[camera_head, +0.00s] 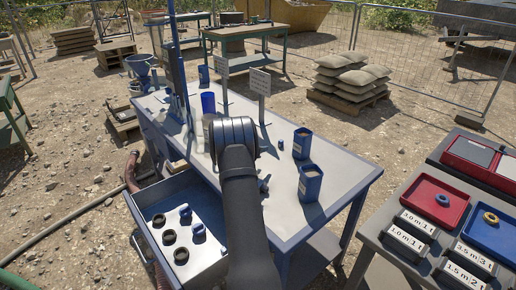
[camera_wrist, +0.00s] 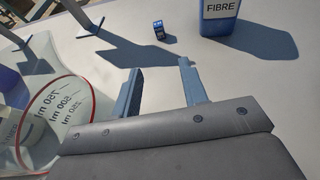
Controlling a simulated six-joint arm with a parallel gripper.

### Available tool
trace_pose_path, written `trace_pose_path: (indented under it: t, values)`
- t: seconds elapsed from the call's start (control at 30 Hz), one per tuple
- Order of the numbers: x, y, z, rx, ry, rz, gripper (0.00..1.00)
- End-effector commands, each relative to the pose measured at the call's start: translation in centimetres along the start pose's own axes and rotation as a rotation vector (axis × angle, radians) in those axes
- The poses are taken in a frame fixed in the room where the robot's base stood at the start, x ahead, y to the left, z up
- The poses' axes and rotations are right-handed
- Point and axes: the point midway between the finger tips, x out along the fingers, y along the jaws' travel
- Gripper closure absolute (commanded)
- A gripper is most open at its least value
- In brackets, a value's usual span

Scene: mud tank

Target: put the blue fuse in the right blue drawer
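A small blue piece with pale markings (camera_wrist: 158,31) lies on the pale table top in the wrist view, left of a blue container labelled FIBRE (camera_wrist: 220,14). It may be the blue fuse. My gripper (camera_wrist: 162,88) is open and empty, with its fingers apart and the small piece beyond them. In the head view small blue pieces lie near the two blue containers, one by the far one (camera_head: 281,144) and one by the near one (camera_head: 263,186). An open drawer (camera_head: 152,210) at the table's front holds dark rings and blue pieces.
A clear beaker with a red rim (camera_wrist: 78,82) stands close left of my gripper. Two blue containers (camera_head: 302,143) (camera_head: 310,184) stand on the table's right half. Sign posts (camera_head: 260,85) stand at the back. A side table with red and blue trays (camera_head: 438,202) is at the right.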

Motion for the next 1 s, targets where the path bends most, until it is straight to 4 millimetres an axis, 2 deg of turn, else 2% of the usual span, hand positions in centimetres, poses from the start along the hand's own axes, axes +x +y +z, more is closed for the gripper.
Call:
trace_pose_path:
  t: [0.17,0.57,0.73,0.87,1.0]
  values:
    - [-0.9,0.0,0.0,0.001,0.001,0.0,0.55]
    - [-0.9,-0.1,0.0,0.001,0.0,0.0,0.55]
    - [-1.1,-0.7,0.7,0.001,0.001,-0.001,0.55]
    - [0.3,-0.7,0.6,0.0,0.001,-0.002,0.55]
    - [3.1,-0.7,0.5,0.001,0.0,-0.003,0.55]
